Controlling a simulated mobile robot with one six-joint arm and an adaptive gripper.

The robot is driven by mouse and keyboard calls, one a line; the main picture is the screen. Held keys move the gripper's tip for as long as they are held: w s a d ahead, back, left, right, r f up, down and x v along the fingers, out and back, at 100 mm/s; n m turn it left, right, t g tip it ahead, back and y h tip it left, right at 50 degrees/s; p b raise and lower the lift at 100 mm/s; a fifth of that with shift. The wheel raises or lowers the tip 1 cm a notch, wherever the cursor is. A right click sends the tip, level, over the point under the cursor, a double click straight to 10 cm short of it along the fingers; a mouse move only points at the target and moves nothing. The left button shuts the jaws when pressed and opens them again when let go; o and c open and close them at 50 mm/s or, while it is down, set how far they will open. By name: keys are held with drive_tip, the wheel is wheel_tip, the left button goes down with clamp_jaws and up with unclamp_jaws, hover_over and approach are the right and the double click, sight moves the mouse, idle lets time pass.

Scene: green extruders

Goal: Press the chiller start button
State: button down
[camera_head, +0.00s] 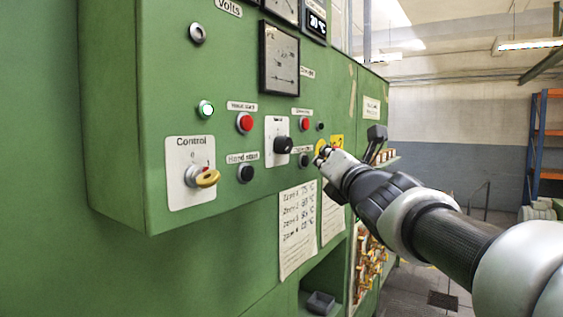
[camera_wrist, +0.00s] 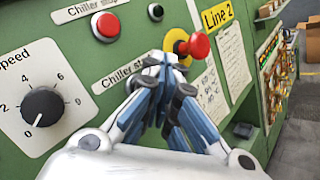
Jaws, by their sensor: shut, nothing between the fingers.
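The green control panel (camera_head: 230,100) fills the left and middle of the head view. The black chiller start button (camera_head: 303,160) sits under its label, right of the speed knob (camera_head: 283,145). I cannot tell whether the tips touch the button.
A red chiller stop button (camera_head: 304,124) is above the start button. A red emergency stop (camera_wrist: 198,45) on yellow sits right of my fingertips in the wrist view. A yellow key switch (camera_head: 207,178) sticks out at left. Open floor lies to the right.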

drive_tip(key=shift+a, duration=0.1)
idle(0.4)
drive_tip(key=shift+w+a+b, duration=0.25)
drive_tip(key=shift+b, duration=0.2)
drive_tip(key=shift+w+a+b, duration=0.25)
drive_tip(key=shift+a+b, duration=0.1)
drive_tip(key=shift+b, duration=0.1)
idle(0.4)
drive_tip(key=shift+d, duration=0.1)
drive_tip(key=shift+s+d+p, duration=0.4)
drive_tip(key=shift+s+d, duration=0.1)
drive_tip(key=shift+d, duration=0.1)
idle(0.3)
drive_tip(key=s+d+p, duration=0.1)
drive_tip(key=d, duration=0.1)
drive_tip(key=s+d+p, duration=0.1)
drive_tip(key=s+d, duration=0.1)
idle(0.4)
